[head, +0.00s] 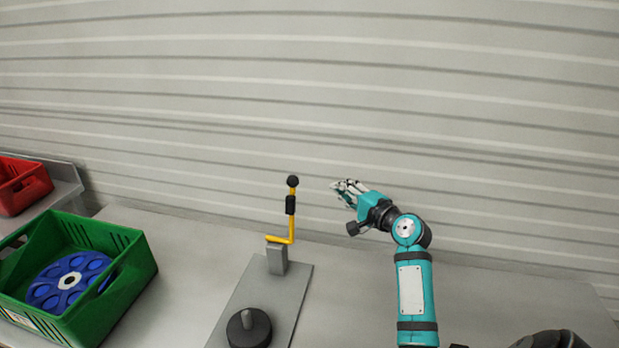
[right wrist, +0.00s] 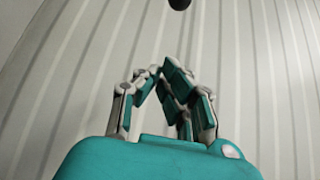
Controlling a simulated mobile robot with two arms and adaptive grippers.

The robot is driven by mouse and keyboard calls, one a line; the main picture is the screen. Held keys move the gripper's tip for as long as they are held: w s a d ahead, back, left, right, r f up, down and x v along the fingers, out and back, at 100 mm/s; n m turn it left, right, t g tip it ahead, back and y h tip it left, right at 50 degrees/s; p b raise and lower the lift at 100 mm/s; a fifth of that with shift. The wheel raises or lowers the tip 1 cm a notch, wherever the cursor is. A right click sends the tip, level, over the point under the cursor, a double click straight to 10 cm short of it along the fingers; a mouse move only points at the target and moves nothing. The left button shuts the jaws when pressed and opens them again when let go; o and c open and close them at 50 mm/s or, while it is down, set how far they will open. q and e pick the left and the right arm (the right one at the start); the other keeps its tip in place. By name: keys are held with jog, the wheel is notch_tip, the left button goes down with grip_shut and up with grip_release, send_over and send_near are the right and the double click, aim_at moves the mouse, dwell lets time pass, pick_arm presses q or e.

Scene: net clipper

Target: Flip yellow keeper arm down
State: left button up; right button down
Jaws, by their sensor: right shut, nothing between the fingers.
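The yellow keeper arm (head: 292,223) stands upright in the head view, with a black grip and a black ball (head: 292,181) at its top. Its lower end bends to the left and meets a grey post (head: 277,260) on a flat grey plate. My right gripper (head: 339,187) is to the right of the arm's upper part, near the height of the ball, apart from it in the picture. Its fingers are shut and empty. In the right wrist view the fingertips (right wrist: 160,70) come together, and a black ball (right wrist: 180,4) shows at the top edge. My left gripper is out of view.
The grey base plate (head: 291,292) lies on the table and carries a black round piece with a grey peg (head: 248,328). A green crate (head: 125,285) holding a blue wheel (head: 50,287) stands at left. A red crate (head: 38,183) is farther left. The table right of the plate looks clear.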

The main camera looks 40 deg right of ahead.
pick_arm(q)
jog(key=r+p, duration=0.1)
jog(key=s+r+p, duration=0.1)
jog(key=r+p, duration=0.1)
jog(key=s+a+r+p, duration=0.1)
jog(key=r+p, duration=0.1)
pick_arm(e)
jog(key=w+a, duration=0.4)
jog(key=w, duration=0.4)
jog(key=shift+w+f, duration=0.25)
jog(key=shift+w, duration=0.15)
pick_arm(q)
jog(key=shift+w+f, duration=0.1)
